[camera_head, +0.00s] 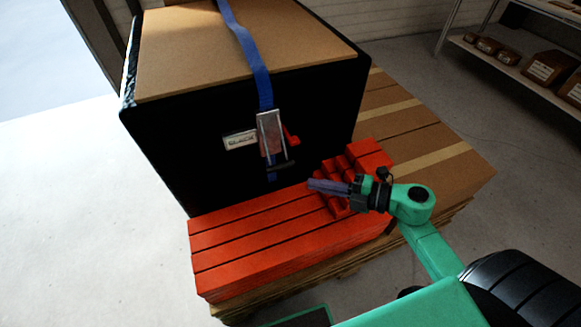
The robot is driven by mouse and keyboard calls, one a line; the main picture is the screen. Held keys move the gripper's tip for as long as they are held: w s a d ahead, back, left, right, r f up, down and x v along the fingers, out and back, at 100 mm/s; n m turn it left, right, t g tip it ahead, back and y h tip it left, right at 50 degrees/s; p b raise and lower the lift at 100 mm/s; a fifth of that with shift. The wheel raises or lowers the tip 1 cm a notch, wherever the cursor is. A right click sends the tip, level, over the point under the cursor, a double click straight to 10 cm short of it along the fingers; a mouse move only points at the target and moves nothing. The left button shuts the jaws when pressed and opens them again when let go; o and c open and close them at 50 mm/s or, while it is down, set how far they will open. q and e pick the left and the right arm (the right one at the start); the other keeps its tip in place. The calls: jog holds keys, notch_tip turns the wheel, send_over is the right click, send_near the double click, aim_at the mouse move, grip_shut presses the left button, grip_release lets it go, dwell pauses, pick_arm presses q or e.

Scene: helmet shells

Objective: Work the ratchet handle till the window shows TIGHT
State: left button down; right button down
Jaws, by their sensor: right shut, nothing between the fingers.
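The ratchet handle (270,131) is a silver metal piece on the front of a large black crate, at the lower end of a blue strap (253,62). Its lower end hangs over a dark bar, with a red piece (292,136) at its right. The small window (240,139) is left of the handle; its text is small and seems to read SLACK. My right gripper (314,185) is shut and empty, pointing left, below and right of the handle and apart from it. It is over the red slabs. My left gripper is not in view.
Red slabs (262,240) lie stacked in front of the black crate (165,155), which has a brown top. Brown cartons (440,150) are stacked at the right on a pallet. A shelf (500,65) with boxes stands back right. Pale floor at left is clear.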

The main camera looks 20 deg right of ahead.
aim_at(277, 170)
jog(key=w+a, duration=0.1)
jog(key=w, duration=0.1)
jog(key=w+a+f, duration=0.1)
jog(key=w+a, duration=0.1)
jog(key=w+a+f, duration=0.1)
jog(key=w, duration=0.1)
jog(key=shift+w+a, duration=0.2)
jog(key=shift+a, duration=0.05)
jog(key=shift+w+f, duration=0.15)
jog(key=shift+w, duration=0.35)
